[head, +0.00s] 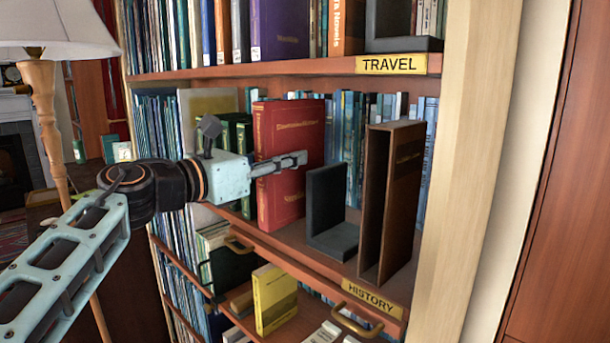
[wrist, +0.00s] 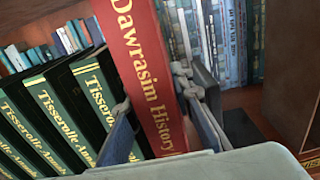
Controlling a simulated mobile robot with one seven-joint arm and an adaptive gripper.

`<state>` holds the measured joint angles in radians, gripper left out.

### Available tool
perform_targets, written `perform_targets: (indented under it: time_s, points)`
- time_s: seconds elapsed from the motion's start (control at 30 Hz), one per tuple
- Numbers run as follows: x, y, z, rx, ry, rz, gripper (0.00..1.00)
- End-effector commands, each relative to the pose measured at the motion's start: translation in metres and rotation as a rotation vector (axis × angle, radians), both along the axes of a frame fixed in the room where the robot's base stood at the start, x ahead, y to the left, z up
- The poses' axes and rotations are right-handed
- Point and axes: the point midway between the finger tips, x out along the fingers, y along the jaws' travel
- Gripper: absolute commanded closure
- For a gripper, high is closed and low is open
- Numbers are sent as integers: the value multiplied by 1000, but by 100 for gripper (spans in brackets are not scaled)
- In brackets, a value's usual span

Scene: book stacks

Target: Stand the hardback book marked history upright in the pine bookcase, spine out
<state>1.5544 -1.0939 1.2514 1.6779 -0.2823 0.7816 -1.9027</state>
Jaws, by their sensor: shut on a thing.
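The red hardback book (head: 298,130) is upright at the pine bookcase (head: 465,150), on the level with the HISTORY label (head: 371,298). Its gold-lettered spine, reading "Dawrasim History", faces out in the wrist view (wrist: 150,70). My gripper (wrist: 163,122) is shut on it, one finger on each side; in the head view, one finger (head: 280,164) lies across the cover. The book's lower end is close to the shelf's front edge, and I cannot tell whether it touches the board. Green books (wrist: 60,105) stand just left of it.
A black bookend (head: 328,210) stands right of the red book, with a gap between. Further right is a tall brown case (head: 398,190). Blue books (head: 350,130) line the back. A TRAVEL shelf (head: 300,68) is above; a yellow book (head: 275,300) is below. A lamp (head: 45,110) is left.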

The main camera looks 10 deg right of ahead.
Motion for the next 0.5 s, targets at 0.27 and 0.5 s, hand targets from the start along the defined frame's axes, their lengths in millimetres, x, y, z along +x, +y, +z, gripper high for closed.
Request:
perform_targets:
  time_s: [0.27, 0.5]
  points:
    - [21, -31, 2, -2, -4, 1, 100]
    - [27, -41, -16, -5, -1, 0, 100]
